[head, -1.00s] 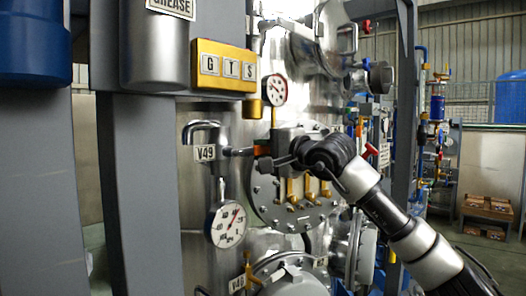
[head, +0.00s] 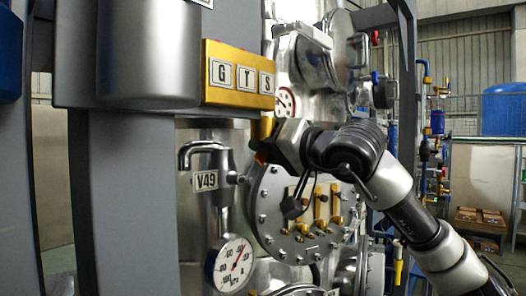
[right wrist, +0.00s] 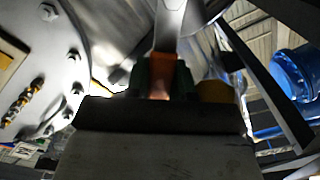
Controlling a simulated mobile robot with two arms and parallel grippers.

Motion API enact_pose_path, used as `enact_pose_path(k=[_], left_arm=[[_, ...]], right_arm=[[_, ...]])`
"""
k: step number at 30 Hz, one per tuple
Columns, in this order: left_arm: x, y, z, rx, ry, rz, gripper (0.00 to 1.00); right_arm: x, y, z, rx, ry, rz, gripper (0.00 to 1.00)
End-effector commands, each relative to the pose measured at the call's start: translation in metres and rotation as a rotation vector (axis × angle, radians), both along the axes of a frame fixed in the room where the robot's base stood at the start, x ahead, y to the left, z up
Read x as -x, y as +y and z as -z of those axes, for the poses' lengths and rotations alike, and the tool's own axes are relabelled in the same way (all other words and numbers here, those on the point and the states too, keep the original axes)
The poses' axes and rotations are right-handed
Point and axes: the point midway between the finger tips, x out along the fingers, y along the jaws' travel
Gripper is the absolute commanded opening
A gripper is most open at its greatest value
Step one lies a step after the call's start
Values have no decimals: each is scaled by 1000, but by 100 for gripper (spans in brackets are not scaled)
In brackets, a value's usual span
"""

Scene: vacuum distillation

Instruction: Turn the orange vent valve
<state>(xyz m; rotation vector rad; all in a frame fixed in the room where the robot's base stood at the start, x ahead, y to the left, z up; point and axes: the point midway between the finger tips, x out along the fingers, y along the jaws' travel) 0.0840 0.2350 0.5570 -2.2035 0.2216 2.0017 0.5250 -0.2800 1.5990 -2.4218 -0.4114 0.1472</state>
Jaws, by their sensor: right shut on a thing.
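The orange vent valve (right wrist: 163,68) shows in the right wrist view as an orange piece between the two dark fingers of my right gripper (right wrist: 165,80). The gripper is shut on it. In the head view my right gripper (head: 262,148) is at the steel vessel, just below the yellow G T S box (head: 238,78) and right of the V49 label (head: 205,181). There the gripper hides nearly all of the valve. My left gripper is not in view.
A round gauge (head: 233,265) hangs below V49, and a bolted flange (head: 290,232) with brass fittings lies below my gripper. Another gauge (head: 284,101) is partly hidden behind it. A grey column (head: 122,200) stands at left.

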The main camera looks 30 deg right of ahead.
Motion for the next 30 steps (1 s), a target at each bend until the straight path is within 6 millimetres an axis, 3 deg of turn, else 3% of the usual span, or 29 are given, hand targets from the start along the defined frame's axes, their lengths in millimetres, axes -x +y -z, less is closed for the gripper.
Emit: enact_pose_path(k=[15,30], left_arm=[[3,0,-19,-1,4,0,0],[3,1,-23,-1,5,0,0]], right_arm=[[10,26,-13,411,-137,-1,0],[14,36,-13,555,-187,-3,0]])
